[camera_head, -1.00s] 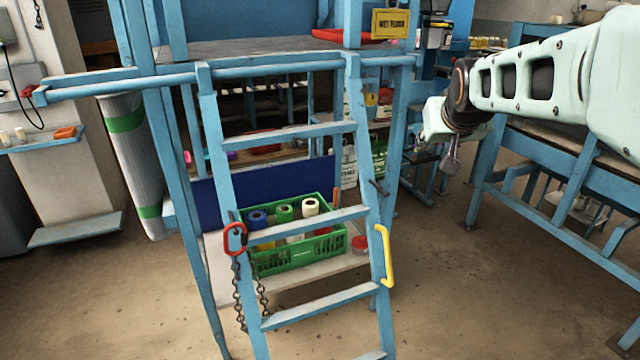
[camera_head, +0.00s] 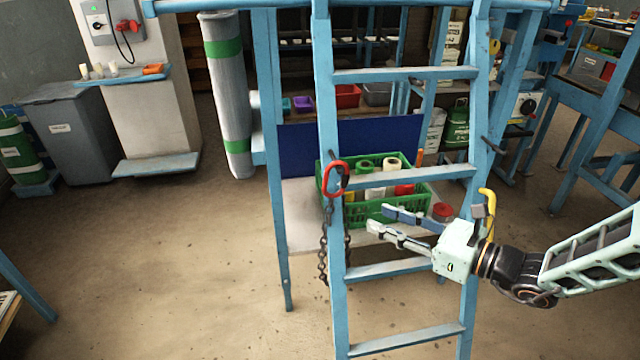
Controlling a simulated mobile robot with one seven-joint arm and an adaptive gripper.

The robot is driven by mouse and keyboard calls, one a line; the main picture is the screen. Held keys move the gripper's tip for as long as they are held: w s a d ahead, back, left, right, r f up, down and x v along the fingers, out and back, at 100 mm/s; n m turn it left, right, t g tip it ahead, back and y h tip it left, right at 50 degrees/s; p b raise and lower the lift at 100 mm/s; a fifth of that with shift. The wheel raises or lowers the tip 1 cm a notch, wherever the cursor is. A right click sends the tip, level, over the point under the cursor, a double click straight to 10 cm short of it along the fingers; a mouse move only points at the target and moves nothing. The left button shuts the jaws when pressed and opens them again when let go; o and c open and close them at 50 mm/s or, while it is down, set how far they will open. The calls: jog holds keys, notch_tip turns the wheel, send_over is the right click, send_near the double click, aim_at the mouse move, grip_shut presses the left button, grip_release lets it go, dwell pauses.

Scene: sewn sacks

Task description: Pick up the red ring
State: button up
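The red ring (camera_head: 325,181) hangs on the left rail of the blue ladder (camera_head: 337,238), with a dark chain (camera_head: 323,250) hanging below it. My gripper (camera_head: 374,218) is in front of the ladder, to the right of the ring and a little lower. Its two fingers point left and are spread apart, with nothing seen between them. The gripper is apart from the ring in the picture; its exact depth to the rungs is hard to tell.
A green crate (camera_head: 413,207) with rolls stands behind the ladder on a pale shelf. A yellow handle (camera_head: 489,204) is on the right rail, close to my wrist. A grey and green roll (camera_head: 228,95) stands to the left. The floor (camera_head: 180,260) left of the ladder is clear.

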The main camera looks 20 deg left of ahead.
aim_at(348, 181)
jog(key=w+a+m, duration=0.1)
jog(key=w+a, duration=0.1)
jog(key=a, duration=0.1)
jog(key=w+a+r+t+b, duration=0.1)
jog(key=w+a, duration=0.1)
jog(key=a, duration=0.1)
jog(key=w+a+r+m+t, duration=0.1)
jog(key=w+a, duration=0.1)
jog(key=a, duration=0.1)
jog(key=shift+w+a+m+y, duration=0.1)
jog(key=shift+w+m+y, duration=0.15)
jog(key=shift+m+y, duration=0.05)
jog(key=shift+c, duration=0.5)
grip_shut()
